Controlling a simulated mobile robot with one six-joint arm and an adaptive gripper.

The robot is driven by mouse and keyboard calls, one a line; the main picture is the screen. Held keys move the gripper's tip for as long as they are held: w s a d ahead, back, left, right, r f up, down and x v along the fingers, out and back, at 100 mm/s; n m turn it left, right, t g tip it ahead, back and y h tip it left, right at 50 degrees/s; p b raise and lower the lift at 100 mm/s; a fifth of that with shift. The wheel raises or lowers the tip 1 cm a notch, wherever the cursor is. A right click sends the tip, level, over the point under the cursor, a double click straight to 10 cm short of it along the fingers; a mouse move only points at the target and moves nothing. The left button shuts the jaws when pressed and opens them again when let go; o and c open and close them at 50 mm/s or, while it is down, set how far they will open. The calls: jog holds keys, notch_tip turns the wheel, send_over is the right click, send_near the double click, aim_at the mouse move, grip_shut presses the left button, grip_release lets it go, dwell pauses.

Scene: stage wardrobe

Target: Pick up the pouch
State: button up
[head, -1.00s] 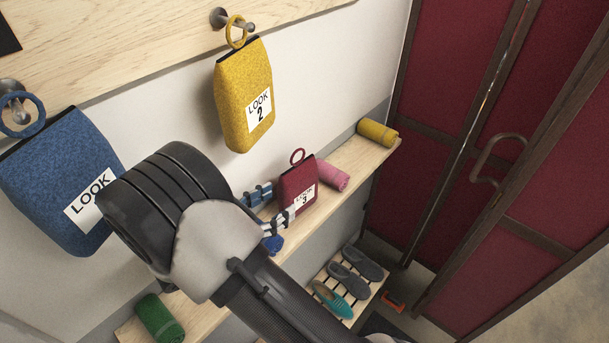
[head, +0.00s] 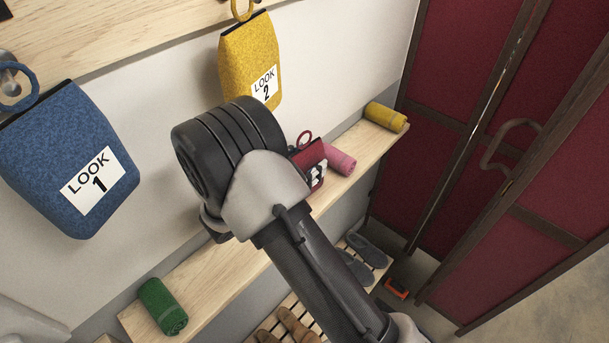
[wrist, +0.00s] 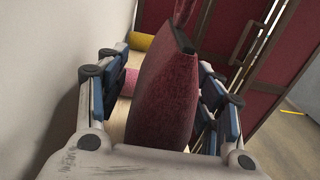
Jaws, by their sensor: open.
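The maroon pouch (head: 309,156) with a ring at its top stands on the wooden shelf in the head view, mostly hidden behind my arm. In the wrist view the pouch (wrist: 166,95) stands between the two fingers of my gripper (wrist: 158,88), its dark opening at the upper right. The fingers are open, one on each side of it. A gap shows on the left; on the right I cannot tell whether they touch. A blue pouch (head: 62,160) marked LOOK 1 and a yellow pouch (head: 250,62) marked LOOK 2 hang on wall pegs.
A pink roll (head: 339,160) and a yellow roll (head: 385,117) lie on the shelf (head: 225,268) past the maroon pouch. A green roll (head: 162,307) lies at its near end. Shoes (head: 366,250) are on a lower rack. A maroon folding screen (head: 460,60) stands at right.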

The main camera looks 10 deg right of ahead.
aim_at(311, 145)
jog(key=shift+w+d, duration=0.3)
jog(key=shift+d, duration=0.25)
jog(key=shift+c, duration=0.5)
jog(key=c, duration=1.1)
jog(key=shift+r, duration=0.1)
jog(key=shift+c, duration=0.2)
jog(key=shift+s+r+p, duration=0.15)
jog(key=shift+r+p, duration=0.2)
jog(key=shift+r, duration=0.3)
notch_tip(311, 145, up, 6)
jog(key=shift+f+p, duration=0.2)
jog(key=shift+p, duration=0.65)
jog(key=s+d+p, duration=0.4)
jog(key=s+d, duration=0.7)
jog(key=s, duration=0.5)
jog(key=shift+s, duration=0.2)
